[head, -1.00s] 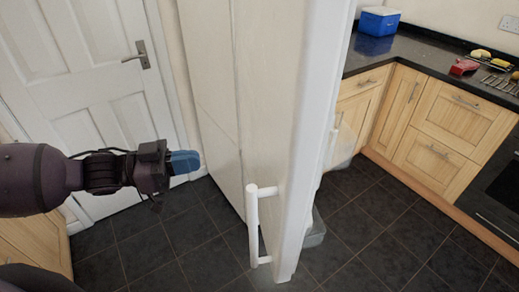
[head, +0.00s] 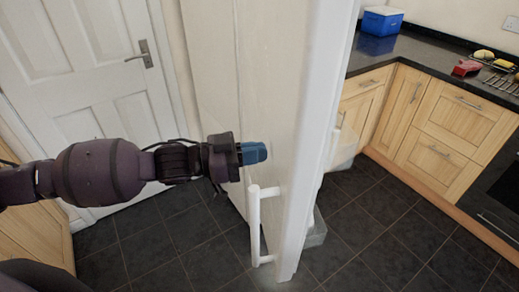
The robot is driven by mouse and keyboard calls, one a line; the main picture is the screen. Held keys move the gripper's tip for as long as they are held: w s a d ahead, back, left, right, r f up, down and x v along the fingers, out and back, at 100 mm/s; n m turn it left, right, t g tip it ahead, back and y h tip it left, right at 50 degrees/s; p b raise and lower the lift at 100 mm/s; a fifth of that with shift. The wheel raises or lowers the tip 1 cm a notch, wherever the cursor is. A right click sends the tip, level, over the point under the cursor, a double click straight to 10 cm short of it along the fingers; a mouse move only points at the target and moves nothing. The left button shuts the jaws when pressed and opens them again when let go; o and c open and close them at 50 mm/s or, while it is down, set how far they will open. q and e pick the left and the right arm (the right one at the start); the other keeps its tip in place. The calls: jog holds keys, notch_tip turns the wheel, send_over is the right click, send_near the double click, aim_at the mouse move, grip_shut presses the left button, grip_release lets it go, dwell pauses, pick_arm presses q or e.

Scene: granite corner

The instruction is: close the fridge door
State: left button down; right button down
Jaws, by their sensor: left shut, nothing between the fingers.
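The white fridge door (head: 285,110) stands open in the middle of the head view, seen nearly edge-on. Its white vertical handle (head: 256,228) is low on the door's left face. Door shelves (head: 343,150) show on its right side. My left gripper (head: 258,153) is shut and empty, with blue fingertips pointing right at the door's left face, just above the handle. I cannot tell whether the fingertips touch the door. The fridge body is mostly hidden behind the door. My right gripper is not in view.
A white panelled room door (head: 90,90) stands at the left. Wooden cabinets (head: 430,120) with a black worktop (head: 420,52) are at the right, bearing a blue and white box (head: 382,20) and a red object (head: 466,68). The dark tiled floor (head: 370,245) is clear at the front right.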

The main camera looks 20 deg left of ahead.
pick_arm(q)
jog(key=shift+w+d, duration=0.25)
jog(key=shift+d, duration=0.05)
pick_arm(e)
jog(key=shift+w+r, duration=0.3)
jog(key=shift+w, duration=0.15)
pick_arm(q)
jog(key=shift+d, duration=0.15)
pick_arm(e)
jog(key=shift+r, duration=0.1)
